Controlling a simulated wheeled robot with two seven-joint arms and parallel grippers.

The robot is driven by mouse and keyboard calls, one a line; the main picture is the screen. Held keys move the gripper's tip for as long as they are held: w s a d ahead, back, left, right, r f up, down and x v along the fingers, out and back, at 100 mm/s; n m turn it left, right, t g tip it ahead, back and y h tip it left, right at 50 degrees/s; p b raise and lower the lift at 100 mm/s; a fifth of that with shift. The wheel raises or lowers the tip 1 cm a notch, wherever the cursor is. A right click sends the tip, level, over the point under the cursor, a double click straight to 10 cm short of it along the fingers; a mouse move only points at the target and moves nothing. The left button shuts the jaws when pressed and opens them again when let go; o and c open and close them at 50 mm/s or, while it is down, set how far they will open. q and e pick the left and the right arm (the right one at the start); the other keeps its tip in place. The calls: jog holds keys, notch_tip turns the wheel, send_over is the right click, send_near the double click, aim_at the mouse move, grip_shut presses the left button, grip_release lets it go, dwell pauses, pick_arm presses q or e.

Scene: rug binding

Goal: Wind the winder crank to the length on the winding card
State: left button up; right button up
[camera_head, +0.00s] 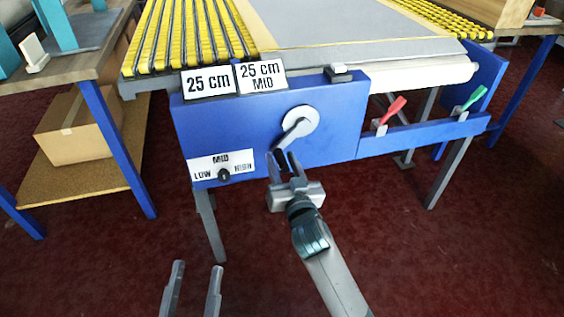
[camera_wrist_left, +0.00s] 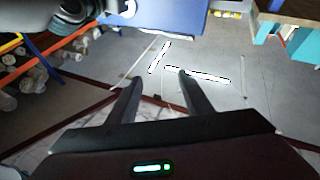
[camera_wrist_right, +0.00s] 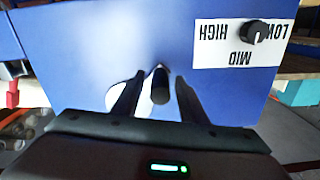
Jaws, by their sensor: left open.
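The winder crank (camera_head: 297,128) is a grey arm on a white round hub, on the front of the blue winder housing (camera_head: 340,130). My right gripper (camera_head: 284,163) is at the crank's lower end. In the right wrist view the dark crank handle (camera_wrist_right: 160,88) sits between the open fingers, with gaps on both sides. Two cards stand on the housing's top: one reads "25 cm" (camera_head: 209,83), the other "25 cm MID" (camera_head: 262,77). My left gripper (camera_head: 194,278) is open and empty, low in the picture, away from the winder.
A black dial knob (camera_head: 224,175) sits on a LOW, MID, HIGH plate; its setting is unclear. Red (camera_head: 391,110) and green (camera_head: 470,99) levers are on the blue rail at right. A black button (camera_head: 338,73) tops the housing. A wooden shelf bench (camera_head: 95,130) stands left.

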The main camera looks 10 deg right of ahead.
grip_shut()
jog(key=shift+r, duration=0.1)
jog(key=shift+a+r+m+p, duration=0.35)
jog(key=shift+r+m+p, duration=0.05)
jog(key=shift+m+p, duration=0.35)
jog(key=shift+c, duration=1.8)
grip_release()
jog(key=o, duration=0.4)
jog(key=shift+a, duration=0.15)
jog(key=shift+c, duration=0.2)
pick_arm(q)
jog(key=f+g, duration=0.1)
jog(key=w+f+g, duration=0.1)
jog(key=f, duration=0.1)
jog(key=w+f+y, duration=0.1)
jog(key=shift+a+f+g, duration=0.2)
jog(key=shift+f+g, duration=0.2)
pick_arm(e)
jog(key=shift+f, duration=0.1)
jog(key=shift+s, duration=0.1)
